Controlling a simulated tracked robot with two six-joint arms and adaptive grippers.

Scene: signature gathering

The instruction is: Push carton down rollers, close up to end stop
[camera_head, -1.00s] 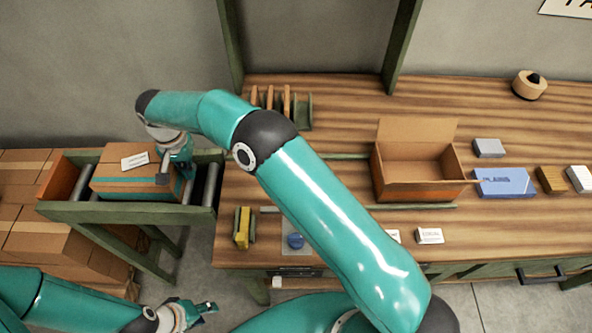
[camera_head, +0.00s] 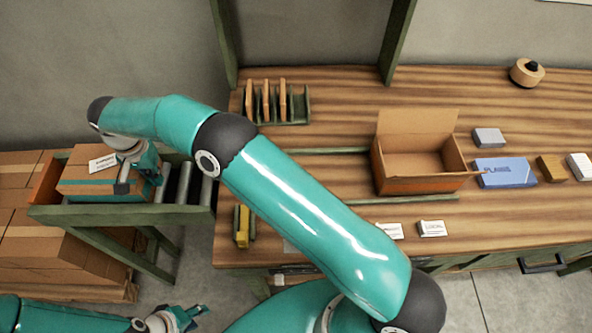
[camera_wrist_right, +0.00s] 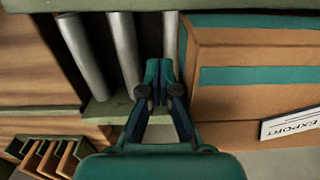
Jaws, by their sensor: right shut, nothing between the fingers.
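The brown carton (camera_head: 85,182) with teal tape and a white label lies flat on the roller conveyor at the left. The orange-brown end stop (camera_head: 47,190) stands just left of it; I cannot tell whether they touch. My right gripper (camera_head: 154,176) is shut and empty at the carton's right end. In the right wrist view the closed fingertips (camera_wrist_right: 165,72) are right beside the carton (camera_wrist_right: 245,100), over the rollers (camera_wrist_right: 125,50). My left gripper (camera_head: 190,317) is at the bottom of the head view, away from the carton; its finger opening is unclear.
Bare rollers (camera_head: 185,182) lie right of the carton. Stacked cartons (camera_head: 40,245) stand below and behind the conveyor. The wooden bench (camera_head: 340,95) to the right carries an open box (camera_head: 420,178), a slotted rack (camera_head: 298,105) and small packs. My right arm spans the bench's left part.

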